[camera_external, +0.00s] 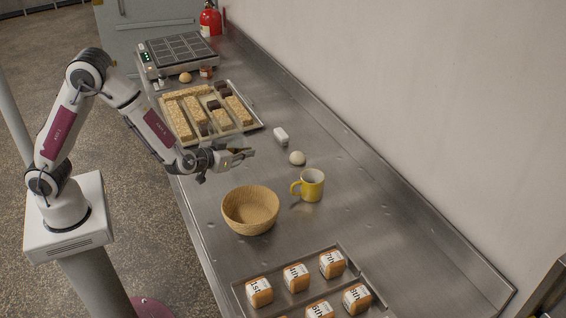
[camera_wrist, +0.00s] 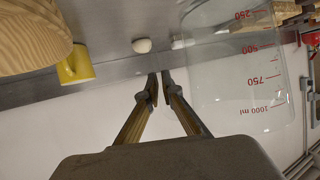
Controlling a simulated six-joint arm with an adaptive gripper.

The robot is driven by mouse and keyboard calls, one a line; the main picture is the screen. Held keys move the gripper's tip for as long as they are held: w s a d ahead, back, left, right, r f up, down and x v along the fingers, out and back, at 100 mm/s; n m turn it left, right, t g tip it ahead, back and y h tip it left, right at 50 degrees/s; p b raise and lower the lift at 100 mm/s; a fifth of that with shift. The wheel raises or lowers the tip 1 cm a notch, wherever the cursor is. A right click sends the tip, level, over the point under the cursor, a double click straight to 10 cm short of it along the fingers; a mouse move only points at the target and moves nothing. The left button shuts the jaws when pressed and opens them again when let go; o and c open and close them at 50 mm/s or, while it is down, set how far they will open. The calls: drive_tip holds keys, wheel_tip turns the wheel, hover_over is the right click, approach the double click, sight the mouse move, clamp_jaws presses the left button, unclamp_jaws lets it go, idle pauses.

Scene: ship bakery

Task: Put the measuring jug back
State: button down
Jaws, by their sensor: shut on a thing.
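The measuring jug (camera_wrist: 235,75) is clear, with red marks from 250 to 1000 ml, and fills the right of the wrist view. My gripper (camera_wrist: 156,88) is beside it, with its fingertips close together. It is shut on the jug, though the exact grip point is hard to see. In the external view my gripper (camera_external: 240,155) is above the counter, near the front end of the bar tray. The clear jug is only faint there, partly lost against the tray.
A bar tray (camera_external: 254,113) lies behind; a tray of labelled cubes (camera_external: 346,251) lies in front. Bare steel runs along the wall.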

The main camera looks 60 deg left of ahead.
sight(245, 162)
drive_tip(key=shift+f, duration=0.15)
drive_tip(key=shift+f, duration=1.95)
drive_tip(key=c, duration=2.2)
unclamp_jaws()
drive_tip(key=shift+c, duration=0.2)
drive_tip(key=v, duration=1.2)
